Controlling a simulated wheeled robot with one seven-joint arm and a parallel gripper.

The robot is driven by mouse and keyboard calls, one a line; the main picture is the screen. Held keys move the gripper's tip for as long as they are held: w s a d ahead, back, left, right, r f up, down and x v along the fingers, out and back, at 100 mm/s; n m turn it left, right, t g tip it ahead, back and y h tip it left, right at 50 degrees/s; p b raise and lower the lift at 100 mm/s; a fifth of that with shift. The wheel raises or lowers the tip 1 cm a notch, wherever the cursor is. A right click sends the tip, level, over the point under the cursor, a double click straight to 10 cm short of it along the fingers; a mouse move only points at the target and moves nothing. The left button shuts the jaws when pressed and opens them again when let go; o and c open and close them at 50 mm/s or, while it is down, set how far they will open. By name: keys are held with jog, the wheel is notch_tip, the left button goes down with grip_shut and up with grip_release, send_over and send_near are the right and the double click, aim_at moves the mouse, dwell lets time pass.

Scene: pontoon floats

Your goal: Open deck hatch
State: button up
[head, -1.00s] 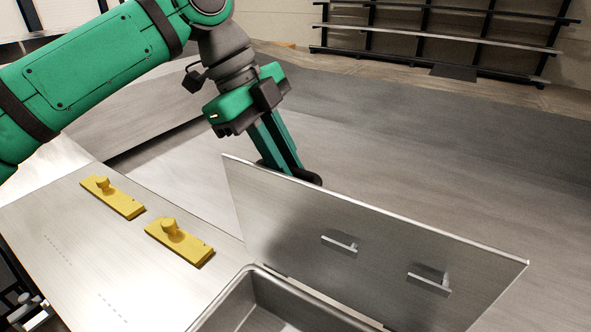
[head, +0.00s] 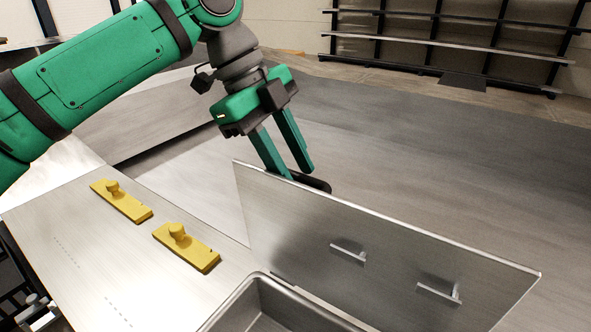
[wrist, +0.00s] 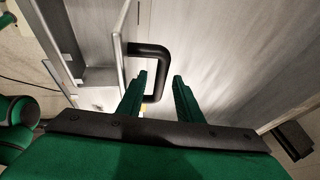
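The grey metal deck hatch lid (head: 375,235) stands raised, close to upright, behind the open bay (head: 280,308) in the head view. Two small brackets show on its near face. Its black handle (head: 316,184) sticks out from the far side, mostly hidden by the lid. My gripper (head: 290,172) is open at the lid's upper left edge, with its fingers apart. In the wrist view the lid (wrist: 122,45) is seen edge-on at left. The black handle (wrist: 163,68) loops out from it, its lower part between my gripper's spread fingers (wrist: 160,80), with gaps visible on both sides.
Two yellow blocks with knobs (head: 122,201) (head: 188,247) lie on the metal deck left of the bay. Black-framed shelves (head: 450,45) stand against the back wall. The grey floor behind the lid is clear.

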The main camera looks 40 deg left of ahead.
jog(key=v, duration=1)
dwell(0.3)
